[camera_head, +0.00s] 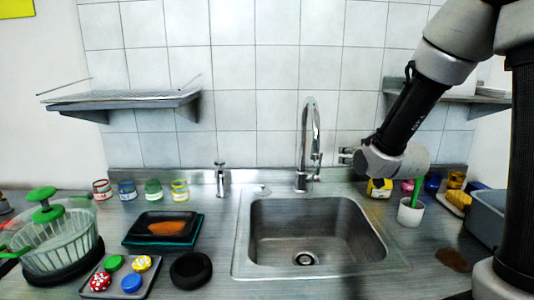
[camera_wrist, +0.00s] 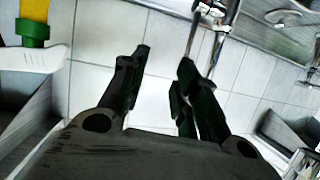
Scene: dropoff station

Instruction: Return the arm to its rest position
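My arm comes in from the upper right of the head view and bends down to a grey wrist joint (camera_head: 393,160) above the right side of the counter. My gripper (camera_wrist: 163,65) shows in the wrist view with its two dark fingers apart. Nothing is between the fingers; pale wall tiles (camera_wrist: 90,85) show through the gap. In the head view I cannot make out the fingers.
A steel sink (camera_head: 262,225) with a tall faucet (camera_head: 309,140) is in the middle. A white cup (camera_head: 410,213) stands below my wrist joint. A grey bin (camera_head: 487,217) is at the right. A salad spinner (camera_head: 60,245), black tray (camera_head: 140,230) and several jars stand left.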

